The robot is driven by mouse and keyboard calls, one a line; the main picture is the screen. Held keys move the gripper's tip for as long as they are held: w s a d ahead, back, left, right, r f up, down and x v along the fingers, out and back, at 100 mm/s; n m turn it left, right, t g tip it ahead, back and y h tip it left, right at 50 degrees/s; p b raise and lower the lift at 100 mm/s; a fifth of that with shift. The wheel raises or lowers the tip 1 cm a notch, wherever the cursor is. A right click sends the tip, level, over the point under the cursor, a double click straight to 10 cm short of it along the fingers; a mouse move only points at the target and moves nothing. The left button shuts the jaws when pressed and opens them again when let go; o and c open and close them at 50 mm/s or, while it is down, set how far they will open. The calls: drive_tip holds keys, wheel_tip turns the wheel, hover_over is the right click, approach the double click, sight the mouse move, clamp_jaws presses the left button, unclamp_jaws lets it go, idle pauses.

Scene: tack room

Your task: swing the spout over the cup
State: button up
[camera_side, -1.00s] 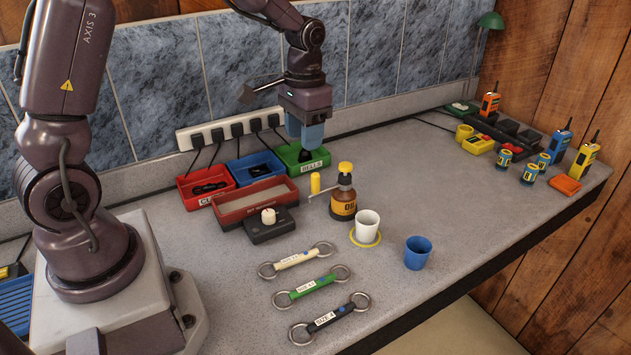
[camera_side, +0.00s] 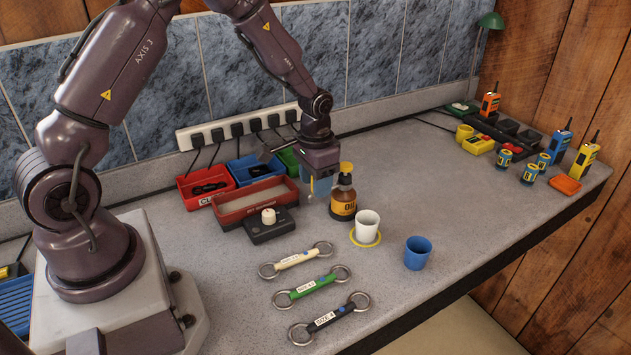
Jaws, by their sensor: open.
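The amber oil bottle (camera_side: 343,203) has a yellow cap (camera_side: 346,167) and stands upright on the counter. Its spout points left, and the yellow piece (camera_side: 312,187) at its outer end shows only in part beside my blue fingers. My gripper (camera_side: 321,188) is open and points down over that end, just left of the bottle. I cannot tell whether the fingers touch the spout. A white cup (camera_side: 367,225) stands in a yellow ring marking (camera_side: 366,240) to the right of the bottle. The spout does not point at the cup.
A blue cup (camera_side: 417,252) stands right of the white one. A grey box with a cream knob (camera_side: 268,216) and a red tray (camera_side: 253,205) lie left of the bottle. Several ringed bits, including a green one (camera_side: 313,285), lie in front. The counter's right middle is clear.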

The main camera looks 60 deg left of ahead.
drive_tip(key=shift+f, duration=0.3)
clamp_jaws()
